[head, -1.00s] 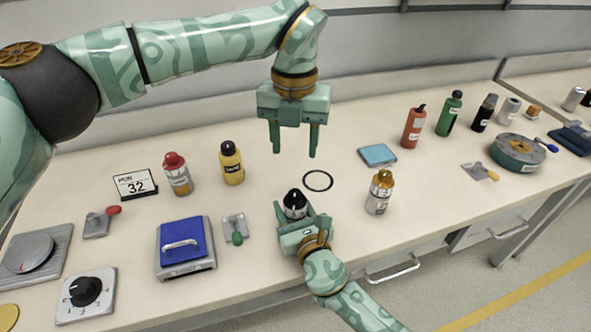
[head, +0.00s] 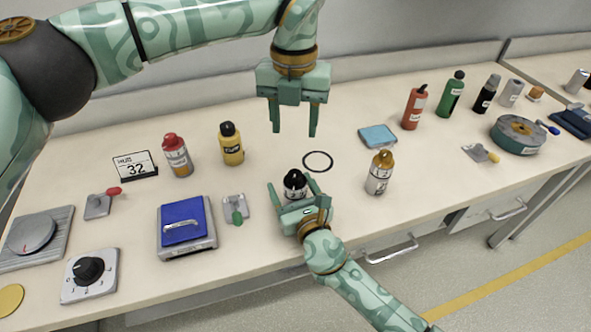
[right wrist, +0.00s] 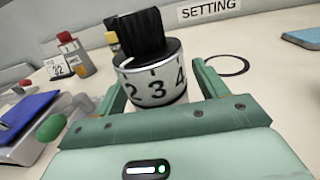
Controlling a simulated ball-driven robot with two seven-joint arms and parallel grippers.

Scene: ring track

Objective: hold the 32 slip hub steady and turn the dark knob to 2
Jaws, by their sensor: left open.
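The slip hub (head: 295,185) stands upright on the table, a white numbered drum with a dark ribbed knob. In the right wrist view the dark knob (right wrist: 140,33) sits on the drum (right wrist: 158,88), which shows 2, 3 and 4 with a tick above 3. My right gripper (head: 293,187) has one finger on each side of the hub, apparently open with a gap. My left gripper (head: 294,133) is open and empty, fingers pointing down, above and behind the hub. A sign (head: 136,165) reads HUB 32.
A black ring (head: 318,161) lies behind the hub. A silver bottle with an orange cap (head: 380,172) stands to its right. A green-handled switch (head: 236,209) and a blue-lidded box (head: 187,243) are left. Another dark dial (head: 90,274) sits at lower left.

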